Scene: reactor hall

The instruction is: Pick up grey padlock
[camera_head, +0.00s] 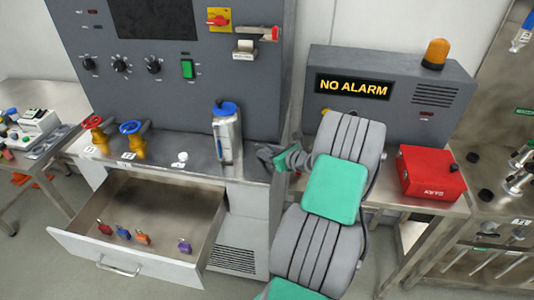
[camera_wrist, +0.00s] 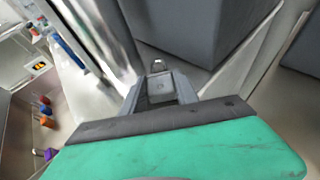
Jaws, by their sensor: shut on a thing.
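My gripper (camera_wrist: 163,98) is shut on the grey padlock (camera_wrist: 159,86), which sits between the two fingers in the wrist view. Its silver shackle (camera_wrist: 158,66) points away from the palm. In the head view my gripper (camera_head: 272,157) is above the right end of the steel counter, beside the metal bottle. The padlock cannot be made out clearly there.
An open drawer (camera_head: 75,244) below holds red (camera_head: 104,228), blue (camera_head: 123,233), orange (camera_head: 142,238) and purple (camera_head: 185,246) padlocks. A blue-capped metal bottle (camera_head: 227,135) stands left of my gripper. The alarm box (camera_head: 400,102) and red case (camera_head: 431,172) are at the right.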

